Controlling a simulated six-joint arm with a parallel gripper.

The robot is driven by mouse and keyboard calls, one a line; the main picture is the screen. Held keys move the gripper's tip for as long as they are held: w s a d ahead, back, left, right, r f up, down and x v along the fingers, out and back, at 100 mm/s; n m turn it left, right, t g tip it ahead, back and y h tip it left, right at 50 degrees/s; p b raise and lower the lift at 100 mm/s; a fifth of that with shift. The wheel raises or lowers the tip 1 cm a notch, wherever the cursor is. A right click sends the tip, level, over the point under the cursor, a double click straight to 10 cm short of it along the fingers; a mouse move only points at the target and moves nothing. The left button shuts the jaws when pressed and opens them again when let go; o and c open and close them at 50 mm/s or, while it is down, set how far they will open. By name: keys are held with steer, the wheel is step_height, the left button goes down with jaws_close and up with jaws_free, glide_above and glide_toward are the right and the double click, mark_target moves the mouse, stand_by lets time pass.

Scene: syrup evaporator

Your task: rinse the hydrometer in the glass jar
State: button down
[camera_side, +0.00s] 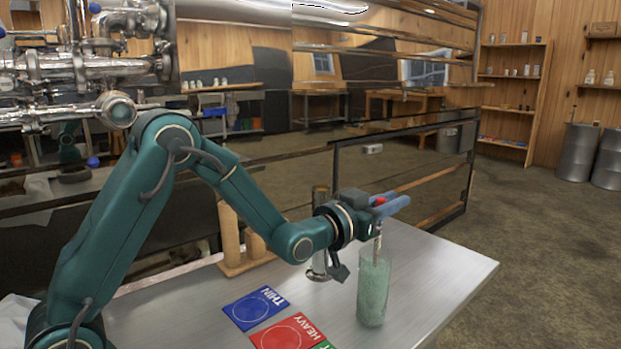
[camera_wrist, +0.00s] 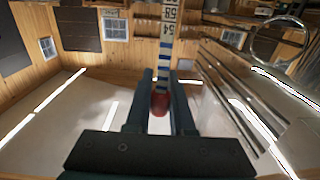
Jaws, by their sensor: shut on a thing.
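My gripper (camera_side: 398,204) is shut on the hydrometer (camera_side: 378,243) above the glass jar, near the front right of the metal table. The hydrometer hangs close to upright, with a red part just above the fingers. Its lower part reaches down to the jar's mouth; how far it goes inside is hard to tell. The glass jar (camera_side: 373,295) is tall, greenish and upright. In the wrist view the hydrometer (camera_wrist: 167,45) shows a printed scale and a red end between the two fingers of my gripper (camera_wrist: 162,78). The jar is not clear there.
A tall metal cylinder (camera_side: 320,255) stands behind the jar, left of it. A wooden stand with posts (camera_side: 230,235) is further left. A blue THIN card (camera_side: 255,308), a red HEAVY card (camera_side: 288,334) and a green card (camera_side: 323,345) lie on the table (camera_side: 445,275). The table's right side is clear.

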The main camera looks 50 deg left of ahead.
steer(key=shift+f, duration=0.35)
stand_by(0.3)
steer(key=shift+r, duration=0.3)
steer(key=shift+f, duration=0.45)
steer(key=shift+r, duration=0.1)
stand_by(0.3)
step_height(320, 180, up, 16)
steer(key=shift+r, duration=0.15)
stand_by(1.3)
stand_by(0.5)
